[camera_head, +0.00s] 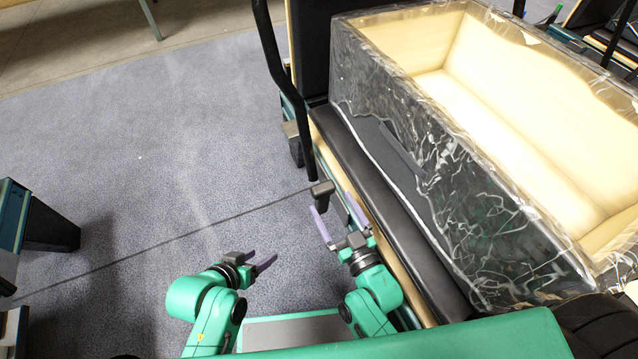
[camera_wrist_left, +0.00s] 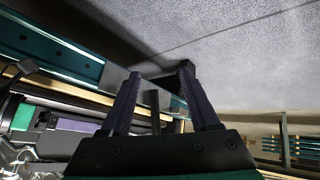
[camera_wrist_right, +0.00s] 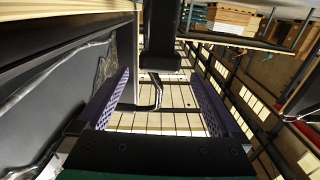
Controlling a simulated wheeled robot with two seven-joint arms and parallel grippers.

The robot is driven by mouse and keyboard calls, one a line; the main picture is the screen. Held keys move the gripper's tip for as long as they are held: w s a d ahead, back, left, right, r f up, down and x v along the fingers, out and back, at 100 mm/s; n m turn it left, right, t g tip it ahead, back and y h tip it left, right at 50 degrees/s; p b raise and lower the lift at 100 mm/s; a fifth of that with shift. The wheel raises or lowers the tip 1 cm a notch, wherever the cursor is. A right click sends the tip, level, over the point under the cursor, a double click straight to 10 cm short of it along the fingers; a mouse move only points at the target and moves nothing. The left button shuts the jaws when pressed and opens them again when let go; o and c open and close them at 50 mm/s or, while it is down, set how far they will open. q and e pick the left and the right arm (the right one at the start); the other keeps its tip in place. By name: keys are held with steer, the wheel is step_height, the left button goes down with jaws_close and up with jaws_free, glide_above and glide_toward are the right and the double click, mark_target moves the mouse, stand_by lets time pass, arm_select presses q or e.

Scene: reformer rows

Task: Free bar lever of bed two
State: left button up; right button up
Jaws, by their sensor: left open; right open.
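A small black lever with a blocky head (camera_head: 321,190) sticks out from the side rail of the reformer bed at right, just below the end of a black curved bar (camera_head: 275,65). My right gripper (camera_head: 331,203) is open, its purple fingers pointing at the lever's head. In the right wrist view a black block (camera_wrist_right: 160,45), likely the lever head, shows ahead between the spread fingers; no contact is visible. My left gripper (camera_head: 263,260) is open and empty over the carpet, left of the bed. A black knob (camera_wrist_left: 24,64), possibly the same lever, shows in the left wrist view.
A large box (camera_head: 400,110) with pale inner walls and a clear wrapped outside stands on the black bed padding (camera_head: 385,195). Another bed's end (camera_head: 45,220) is at the left edge. The grey carpet (camera_head: 150,150) between is clear.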

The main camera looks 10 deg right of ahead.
mark_target(326, 193)
steer(key=b+x, duration=0.2)
steer(key=x, duration=0.6)
steer(key=shift+f, duration=0.2)
arm_select(q)
steer(key=d+t, duration=0.1)
steer(key=d+f+t+h, duration=0.1)
steer(key=d, duration=0.1)
steer(key=d+f+t+h, duration=0.1)
steer(key=shift+w+d+n, duration=0.15)
steer(key=shift+w+n, duration=0.15)
arm_select(e)
steer(key=shift+w+a+r, duration=0.1)
steer(key=shift+w, duration=0.25)
jaws_close()
steer(key=shift+s, duration=0.1)
